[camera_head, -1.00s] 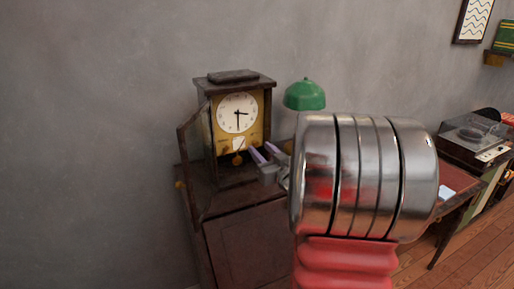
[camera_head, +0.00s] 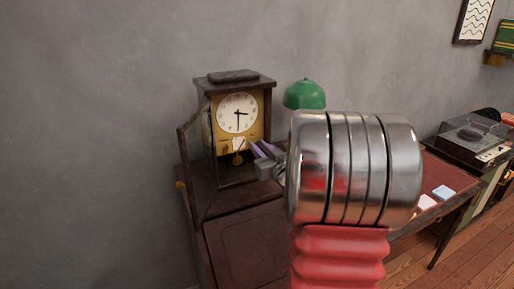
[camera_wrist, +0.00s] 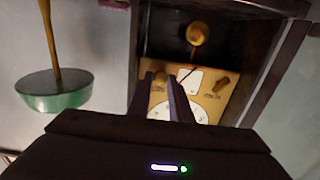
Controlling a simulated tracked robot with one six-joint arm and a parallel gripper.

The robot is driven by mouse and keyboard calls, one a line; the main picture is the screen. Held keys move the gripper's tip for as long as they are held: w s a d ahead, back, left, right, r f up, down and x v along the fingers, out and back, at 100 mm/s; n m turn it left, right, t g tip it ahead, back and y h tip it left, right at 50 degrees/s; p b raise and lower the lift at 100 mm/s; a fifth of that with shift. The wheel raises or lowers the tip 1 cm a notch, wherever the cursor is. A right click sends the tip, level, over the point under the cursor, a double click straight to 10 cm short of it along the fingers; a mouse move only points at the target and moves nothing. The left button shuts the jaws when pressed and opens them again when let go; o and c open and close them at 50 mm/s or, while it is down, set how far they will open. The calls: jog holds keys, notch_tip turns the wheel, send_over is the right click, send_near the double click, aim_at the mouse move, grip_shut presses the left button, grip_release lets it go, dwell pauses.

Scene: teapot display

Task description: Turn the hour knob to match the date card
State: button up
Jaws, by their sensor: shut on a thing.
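The clock (camera_head: 238,112) stands in a dark wooden case with its glass door (camera_head: 193,160) swung open to the left. One hand points right, near three; the other points straight down. A small white card (camera_head: 239,144) is below the dial and also shows in the wrist view (camera_wrist: 189,79); its writing is unreadable. My gripper (camera_head: 257,148) reaches in from the right. In the wrist view, which is upside down, its fingers (camera_wrist: 164,82) are shut on a brass knob (camera_wrist: 160,77). The knob labels are too small to read.
The pendulum bob (camera_head: 237,159) hangs just below the card, close to my fingers. A green lamp (camera_head: 304,95) stands right of the clock. The case's side wall (camera_wrist: 138,40) is close beside my fingers. A record player (camera_head: 475,137) is far right.

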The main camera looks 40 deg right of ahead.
grip_shut()
jog(key=shift+m, duration=1.5)
jog(key=o, duration=0.8)
grip_release()
jog(key=shift+s, duration=0.1)
